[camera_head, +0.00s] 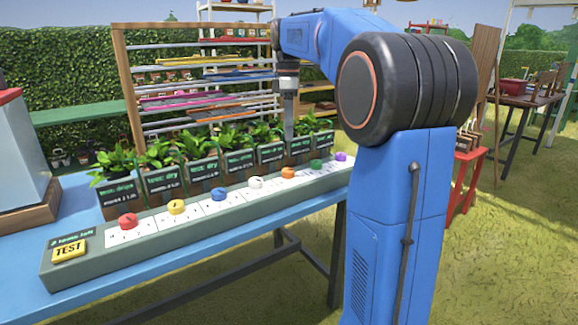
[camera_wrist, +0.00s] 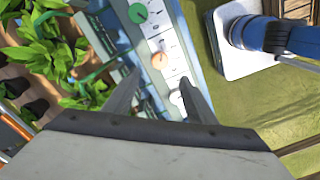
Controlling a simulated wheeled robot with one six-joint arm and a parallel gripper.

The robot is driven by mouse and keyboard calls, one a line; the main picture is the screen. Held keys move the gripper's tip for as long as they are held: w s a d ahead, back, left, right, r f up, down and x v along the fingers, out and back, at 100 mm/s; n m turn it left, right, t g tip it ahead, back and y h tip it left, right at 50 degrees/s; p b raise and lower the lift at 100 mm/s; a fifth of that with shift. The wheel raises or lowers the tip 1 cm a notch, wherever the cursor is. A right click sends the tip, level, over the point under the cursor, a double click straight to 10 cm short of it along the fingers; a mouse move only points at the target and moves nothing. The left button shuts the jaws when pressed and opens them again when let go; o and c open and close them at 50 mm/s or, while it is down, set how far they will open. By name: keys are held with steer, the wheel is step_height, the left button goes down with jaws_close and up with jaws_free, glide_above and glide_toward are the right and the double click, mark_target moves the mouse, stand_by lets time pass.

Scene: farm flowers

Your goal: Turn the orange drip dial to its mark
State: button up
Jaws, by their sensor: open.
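The orange drip dial (camera_head: 288,172) sits on the long grey panel (camera_head: 110,262), between the white dial (camera_head: 255,182) and the green dial (camera_head: 316,164). In the wrist view the orange dial (camera_wrist: 160,60) lies just beyond the space between my fingertips. The white dial (camera_wrist: 176,97) shows near the right finger, and the green dial (camera_wrist: 138,13) is farther up. My gripper (camera_head: 289,138) points down above the panel side of the plants, apart from the dial. In the wrist view my gripper (camera_wrist: 160,80) is open and empty. The dial's pointer and mark are too small to read.
Several potted plants (camera_head: 160,155) with dark signs stand in a row close behind the panel. The red dial (camera_head: 128,221), yellow dial (camera_head: 176,206), blue dial (camera_head: 219,193), purple dial (camera_head: 341,156) and yellow TEST button (camera_head: 69,249) share it. Blue table (camera_head: 80,190) lies beneath.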

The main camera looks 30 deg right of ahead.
mark_target(288, 169)
step_height(288, 169, down, 13)
steer(key=shift+s+a+r, duration=0.1)
steer(key=shift+a+r, duration=0.05)
stand_by(0.4)
steer(key=c, duration=1)
steer(key=shift+c, duration=0.2)
